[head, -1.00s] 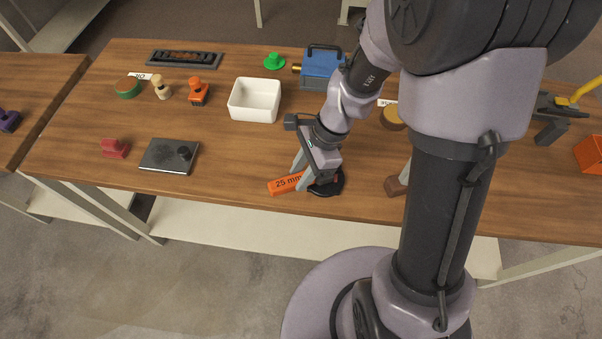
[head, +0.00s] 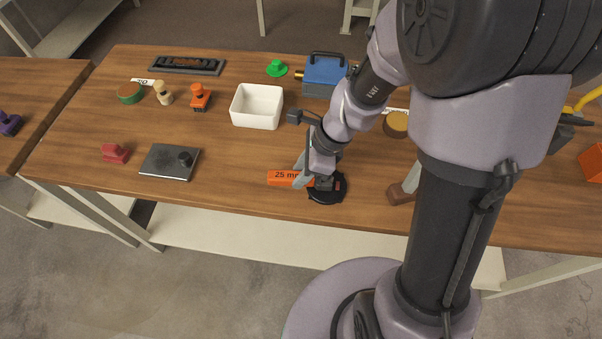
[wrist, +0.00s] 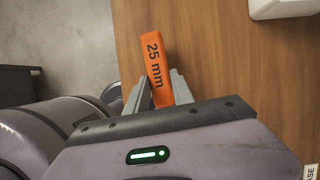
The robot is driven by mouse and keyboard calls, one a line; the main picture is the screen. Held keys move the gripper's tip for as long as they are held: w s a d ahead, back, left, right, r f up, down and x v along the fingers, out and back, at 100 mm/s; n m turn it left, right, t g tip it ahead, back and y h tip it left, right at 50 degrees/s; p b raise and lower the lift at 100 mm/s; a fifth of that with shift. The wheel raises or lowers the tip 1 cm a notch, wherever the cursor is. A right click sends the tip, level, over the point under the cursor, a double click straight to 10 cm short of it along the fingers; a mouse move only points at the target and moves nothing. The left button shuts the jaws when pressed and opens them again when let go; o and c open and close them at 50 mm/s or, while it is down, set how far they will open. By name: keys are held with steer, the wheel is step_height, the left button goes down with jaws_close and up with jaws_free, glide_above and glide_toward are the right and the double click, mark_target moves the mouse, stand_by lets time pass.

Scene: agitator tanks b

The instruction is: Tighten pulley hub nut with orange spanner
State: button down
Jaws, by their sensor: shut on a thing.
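The orange spanner (head: 281,177), marked 25 mm, lies low over the bench near its front edge, its handle pointing left. In the wrist view its labelled handle (wrist: 154,58) runs up from between the two grey fingers. My gripper (wrist: 160,93) is shut on the spanner; it also shows in the head view (head: 307,178). A dark round part (head: 329,193), perhaps the pulley, sits on the bench under and right of my gripper. The spanner's far end and the hub nut are hidden by my gripper, so I cannot tell whether they touch.
A white bin (head: 254,121) and a blue box (head: 322,73) stand behind my gripper. A dark plate with a knob (head: 160,164) lies left. A brown block (head: 402,193) is close on the right. The bench between plate and spanner is clear.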

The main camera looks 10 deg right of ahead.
steer(key=shift+w+d+m+t, duration=0.2)
steer(key=shift+w+m, duration=0.15)
steer(key=shift+m, duration=0.25)
steer(key=shift+w+d+m+t, duration=0.1)
steer(key=shift+w+m+t, duration=0.15)
steer(key=shift+m, duration=0.35)
steer(key=shift+w+d+m+h, duration=0.1)
steer(key=shift+w+m+h, duration=0.25)
steer(key=shift+m, duration=0.35)
steer(key=shift+w+d+m+t, duration=0.15)
steer(key=shift+w+m+t, duration=0.2)
steer(key=shift+m, duration=0.15)
steer(key=shift+w+d+m+t+h, duration=0.15)
steer(key=shift+w+d+m+h, duration=0.1)
steer(key=shift+m, duration=0.35)
steer(key=shift+w+d+m+t+h, duration=0.1)
steer(key=shift+w+d+m+t, duration=0.1)
steer(key=shift+m, duration=0.4)
steer(key=shift+s+a+n, duration=0.15)
steer(key=shift+n, duration=0.25)
